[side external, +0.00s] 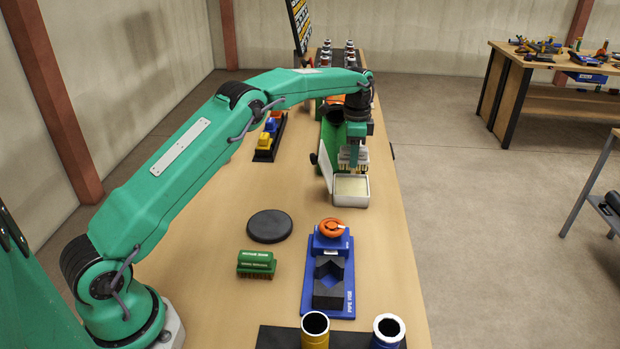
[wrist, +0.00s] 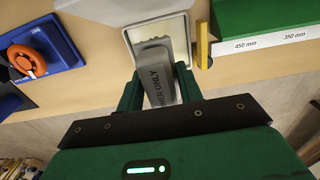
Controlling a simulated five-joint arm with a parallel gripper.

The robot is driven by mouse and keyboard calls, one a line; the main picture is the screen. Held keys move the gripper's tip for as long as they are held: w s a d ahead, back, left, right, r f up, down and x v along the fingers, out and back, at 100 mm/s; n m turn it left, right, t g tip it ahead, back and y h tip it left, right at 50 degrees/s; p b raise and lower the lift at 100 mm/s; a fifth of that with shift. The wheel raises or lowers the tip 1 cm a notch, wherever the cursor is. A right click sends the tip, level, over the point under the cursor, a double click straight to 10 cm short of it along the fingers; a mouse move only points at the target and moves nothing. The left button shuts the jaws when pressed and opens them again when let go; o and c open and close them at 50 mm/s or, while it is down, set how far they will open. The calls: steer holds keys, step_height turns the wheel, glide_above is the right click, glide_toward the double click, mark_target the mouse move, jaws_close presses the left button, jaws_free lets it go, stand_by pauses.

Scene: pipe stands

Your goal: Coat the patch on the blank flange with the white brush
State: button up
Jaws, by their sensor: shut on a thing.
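My gripper (side external: 354,142) is shut on a pale grey-white brush (side external: 350,158), held with the bristles down. In the wrist view the brush (wrist: 154,62) sits between the fingers of my gripper (wrist: 158,88), with lettering on its back partly readable as "ONLY". Below it stands an open white tin (side external: 350,201) of cream-coloured paste, its lid raised at the left. The bristles are just above the tin; I cannot tell whether they touch the paste. A dark round disc, seemingly the blank flange (side external: 270,226), lies flat on the table. No separate patch can be made out on it.
A green brush (side external: 256,264) lies near the disc. A blue pipe vise (side external: 329,279) with an orange knob stands to its right. Yellow (side external: 315,328) and blue (side external: 387,331) pipes stand at the front. A green block (wrist: 262,18) is beside the tin.

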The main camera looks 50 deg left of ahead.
mark_target(347, 150)
steer(key=shift+r, duration=0.15)
steer(key=shift+r, duration=2.45)
steer(key=shift+s+a+r, duration=0.1)
steer(key=shift+s+r, duration=0.15)
steer(key=shift+s, duration=0.3)
steer(key=shift+s+a+r, duration=0.1)
steer(key=shift+s+r, duration=0.1)
steer(key=shift+s, duration=0.35)
steer(key=s+f, duration=0.1)
steer(key=s, duration=2.4)
steer(key=shift+s+d+f, duration=0.1)
steer(key=shift+d+f, duration=0.15)
steer(key=shift+f, duration=1.1)
steer(key=shift+s+d+f, duration=0.1)
steer(key=shift+d+f, duration=0.1)
steer(key=shift+f, duration=1.1)
steer(key=shift+f, duration=0.1)
